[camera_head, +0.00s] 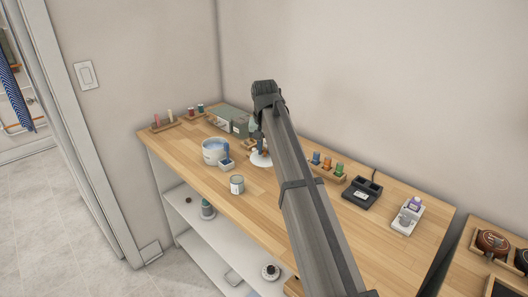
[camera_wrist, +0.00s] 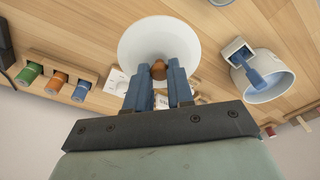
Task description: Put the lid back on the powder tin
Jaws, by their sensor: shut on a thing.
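The powder tin (camera_head: 210,158) appears to be the round white tub at the left of the wooden counter. It is open with blue inside, and also shows at the right in the wrist view (camera_wrist: 270,92). The white round lid (camera_head: 258,161) is right of the tin in the head view. In the wrist view the lid (camera_wrist: 150,35) fills the upper middle, with a brown knob (camera_wrist: 158,70). My gripper (camera_wrist: 160,76) has its blue fingers shut on this knob. The head view does not clearly show how far the lid is above the counter.
A blue piece with a white square part (camera_head: 227,164) is at the tin's rim. A small can (camera_head: 237,185) stands in front.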

